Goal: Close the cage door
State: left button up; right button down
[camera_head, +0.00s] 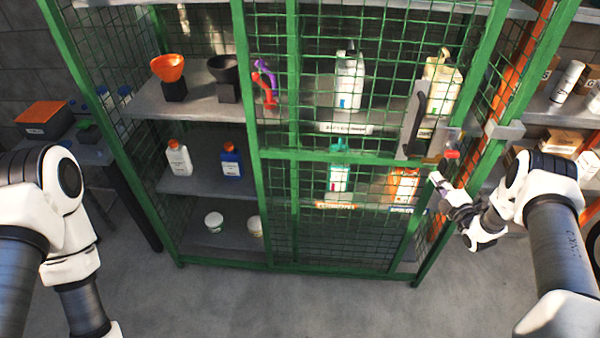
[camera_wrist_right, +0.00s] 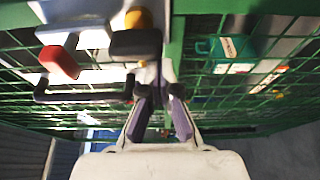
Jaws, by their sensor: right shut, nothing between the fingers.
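The cage door (camera_head: 340,155) is a green framed mesh panel across the right half of the green cage. It has a black upright handle (camera_head: 418,118) near its right edge. A grey latch plate with a red knob (camera_head: 452,154) sits right of the handle; a red block (camera_wrist_right: 59,61) shows in the right wrist view. My right gripper (camera_head: 437,180) is shut and empty, just below the knob in the head view. In the wrist view its fingertips (camera_wrist_right: 160,92) are beside a black bar (camera_wrist_right: 85,96); contact is unclear. My left gripper is out of frame. Any gap at the door edge is unclear.
The cage's left half is open, with funnels (camera_head: 168,75), bottles (camera_head: 178,160) and tubs (camera_head: 213,222) on shelves. More containers (camera_head: 348,80) stand behind the mesh. A side table with an orange-lidded box (camera_head: 45,118) is at left, shelving at right. The front floor (camera_head: 290,305) is clear.

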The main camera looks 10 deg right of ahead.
pick_arm(q)
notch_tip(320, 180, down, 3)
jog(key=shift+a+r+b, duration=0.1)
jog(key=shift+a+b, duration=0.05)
jog(key=shift+b, duration=1.05)
pick_arm(e)
jog(key=s+d, duration=0.4)
jog(key=d, duration=0.8)
jog(key=shift+r, duration=0.15)
jog(key=shift+d, duration=0.2)
